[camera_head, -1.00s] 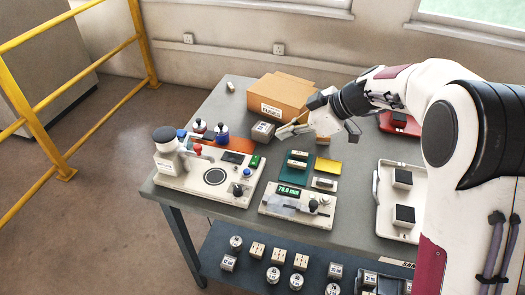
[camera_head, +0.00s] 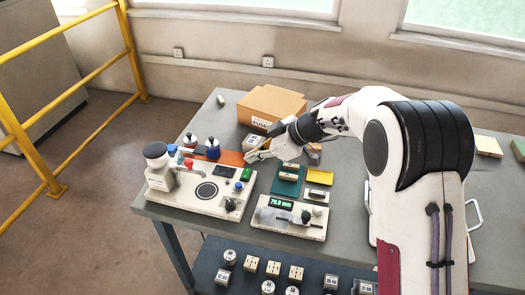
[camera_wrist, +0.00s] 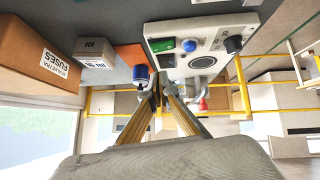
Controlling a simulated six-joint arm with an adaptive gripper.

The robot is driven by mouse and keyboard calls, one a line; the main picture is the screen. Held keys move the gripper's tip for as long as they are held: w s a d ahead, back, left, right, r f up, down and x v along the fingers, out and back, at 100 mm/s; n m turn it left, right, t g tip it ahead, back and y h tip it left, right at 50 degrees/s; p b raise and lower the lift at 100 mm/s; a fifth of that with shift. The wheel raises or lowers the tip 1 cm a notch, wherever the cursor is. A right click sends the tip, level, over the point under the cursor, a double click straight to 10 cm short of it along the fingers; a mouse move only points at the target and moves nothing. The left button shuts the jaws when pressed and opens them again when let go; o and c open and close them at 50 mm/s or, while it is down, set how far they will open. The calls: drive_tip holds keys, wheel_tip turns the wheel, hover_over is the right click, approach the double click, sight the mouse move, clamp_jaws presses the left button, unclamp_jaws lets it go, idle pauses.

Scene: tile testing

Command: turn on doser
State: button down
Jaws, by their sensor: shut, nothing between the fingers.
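The wrist view also shows the green switch (camera_wrist: 162,45) and the blue knob (camera_wrist: 189,45). My gripper (camera_head: 250,157) is shut and empty, just behind the device's back right corner. In the wrist view the fingertips (camera_wrist: 157,80) meet below the panel, apart from the switch.
Bottles (camera_head: 212,148) stand on an orange mat behind the device. A fuse carton (camera_head: 270,106) is at the back. A second device with a green readout (camera_head: 290,220) sits to the right. A green mat (camera_head: 287,185) and a yellow pad (camera_head: 319,176) lie near my arm.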

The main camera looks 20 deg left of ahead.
sight(243, 173)
drive_tip(key=shift+w+a+f, duration=0.15)
drive_tip(key=shift+f, duration=1)
drive_tip(key=shift+w+a+f, duration=0.1)
drive_tip(key=shift+w+f, duration=0.05)
drive_tip(key=shift+f, duration=0.95)
drive_tip(key=shift+w+f, duration=0.1)
drive_tip(key=shift+f, duration=0.2)
drive_tip(key=shift+s+r, duration=0.15)
drive_tip(key=shift+s, duration=0.6)
drive_tip(key=shift+r, duration=0.15)
